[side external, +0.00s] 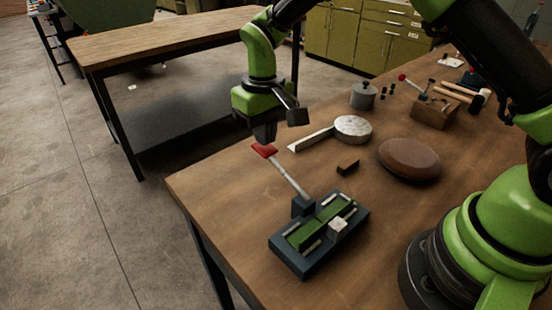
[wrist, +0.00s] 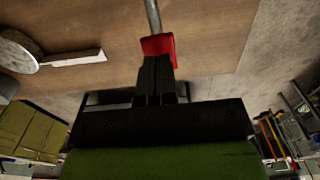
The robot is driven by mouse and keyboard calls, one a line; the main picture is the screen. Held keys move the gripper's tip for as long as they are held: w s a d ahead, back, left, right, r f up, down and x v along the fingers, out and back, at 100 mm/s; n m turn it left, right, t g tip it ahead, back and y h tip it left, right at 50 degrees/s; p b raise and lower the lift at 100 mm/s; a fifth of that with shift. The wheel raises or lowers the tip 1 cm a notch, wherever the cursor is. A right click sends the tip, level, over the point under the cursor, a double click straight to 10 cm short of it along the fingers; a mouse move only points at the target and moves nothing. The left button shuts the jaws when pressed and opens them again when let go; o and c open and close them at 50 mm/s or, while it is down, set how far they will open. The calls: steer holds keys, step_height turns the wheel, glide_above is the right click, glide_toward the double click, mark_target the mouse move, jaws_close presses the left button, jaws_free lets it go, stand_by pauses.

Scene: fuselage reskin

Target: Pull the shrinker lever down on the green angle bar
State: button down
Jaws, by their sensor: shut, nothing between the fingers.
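The shrinker (side external: 318,240) is a dark blue block near the table's front left corner. The green angle bar (side external: 320,224) lies along its top. The shrinker lever (side external: 287,178) is a silver rod that rises from the block and leans up to the left. It ends in a red handle (side external: 264,150). My gripper (side external: 265,138) is right above the red handle, pointing down. In the wrist view my shut black fingers (wrist: 154,70) reach the red handle (wrist: 158,47), with nothing seen between them. I cannot tell for sure whether they touch it.
A silver round tool with a flat bar (side external: 352,128) lies behind the shrinker. A small dark block (side external: 348,167) and a brown oval form (side external: 409,157) are to its right. A wooden tool block (side external: 435,112) stands farther back. The table left of the lever is clear to its edge.

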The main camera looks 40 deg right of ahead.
steer(key=shift+f, duration=3.05)
steer(key=shift+r, duration=5.6)
step_height(320, 180, up, 3)
glide_above(266, 158)
steer(key=w+d, duration=0.2)
steer(key=shift+a+f, duration=0.15)
steer(key=shift+f, duration=1.55)
steer(key=shift+a+f, duration=0.1)
steer(key=shift+f, duration=1.6)
